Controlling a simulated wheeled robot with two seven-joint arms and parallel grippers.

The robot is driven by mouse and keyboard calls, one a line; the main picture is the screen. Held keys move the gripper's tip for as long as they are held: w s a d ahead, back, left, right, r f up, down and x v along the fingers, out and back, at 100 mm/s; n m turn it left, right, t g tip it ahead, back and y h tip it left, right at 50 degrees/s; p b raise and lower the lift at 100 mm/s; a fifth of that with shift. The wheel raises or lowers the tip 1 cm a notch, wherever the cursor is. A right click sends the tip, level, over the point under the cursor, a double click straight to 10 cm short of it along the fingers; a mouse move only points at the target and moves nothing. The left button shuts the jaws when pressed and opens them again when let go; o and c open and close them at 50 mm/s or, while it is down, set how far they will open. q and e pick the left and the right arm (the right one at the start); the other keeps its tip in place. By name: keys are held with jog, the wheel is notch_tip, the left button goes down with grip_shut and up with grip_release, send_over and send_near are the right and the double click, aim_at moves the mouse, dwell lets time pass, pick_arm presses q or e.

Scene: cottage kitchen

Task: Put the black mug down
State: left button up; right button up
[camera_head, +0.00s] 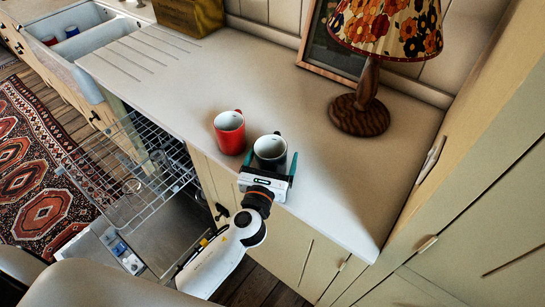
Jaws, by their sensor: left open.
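The black mug (270,150) stands upright on the pale countertop (190,100), near its front edge. My left gripper (272,160) is open around the mug, with one teal-tipped finger on each side of it. Whether the fingers touch the mug is too small to tell. The gripper body hides the mug's lower front. My right gripper is out of view.
A red mug (229,132) stands close by on the left. A lamp (361,110) with a flowered shade and a picture frame (328,45) stand at the back. An open dishwasher rack (135,170) is below left, near the sink (85,45). Counter right of the mug is clear.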

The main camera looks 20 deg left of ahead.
pick_arm(q)
jog(key=shift+s+f, duration=0.1)
jog(key=shift+f, duration=0.3)
jog(key=shift+r, duration=0.2)
jog(key=shift+r+p, duration=0.6)
jog(key=shift+p, duration=0.15)
jog(key=shift+s+d+f+b, duration=0.1)
jog(key=shift+s+f+b, duration=0.4)
jog(key=shift+s, duration=0.2)
jog(key=s+r+b, duration=0.1)
jog(key=s+b, duration=0.1)
jog(key=s, duration=0.8)
jog(key=shift+s+d, duration=0.2)
jog(key=shift+s, duration=0.05)
